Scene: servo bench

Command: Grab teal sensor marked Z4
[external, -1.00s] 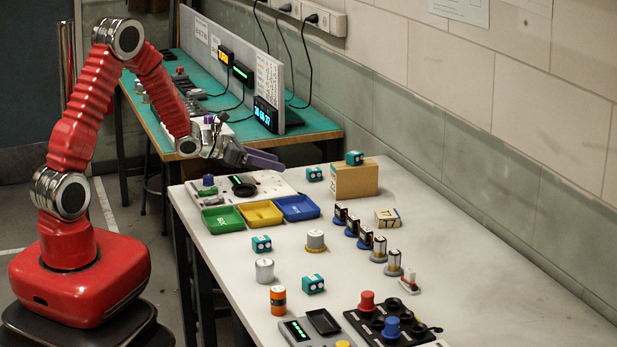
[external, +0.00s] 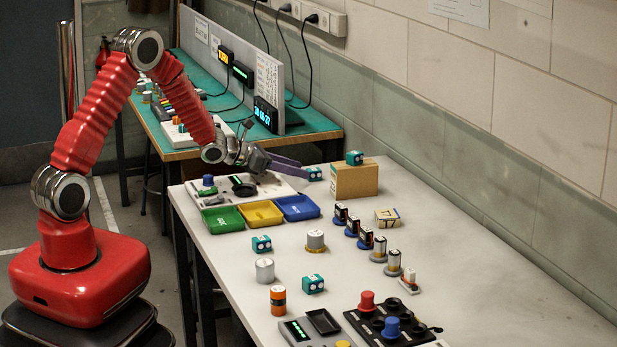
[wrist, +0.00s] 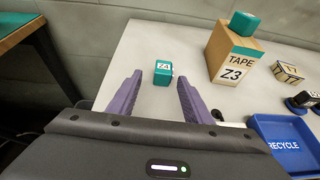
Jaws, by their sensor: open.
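The teal sensor marked Z4 (wrist: 163,73) sits on the white table, ahead of and between my open fingers in the wrist view. In the external view the same teal sensor (external: 314,173) stands left of the cardboard box, close to my fingertips. My gripper (wrist: 158,88) is open and empty, with its purple fingers apart. It also shows in the external view (external: 302,169), reaching right over the table's far end.
A cardboard box marked TAPE Z3 (wrist: 233,55) stands right of the sensor with another teal sensor (wrist: 244,23) on top. A blue RECYCLE tray (wrist: 285,140) is at the right. Other teal sensors (external: 261,243) (external: 313,284) stand nearer the front. The table left of Z4 is clear.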

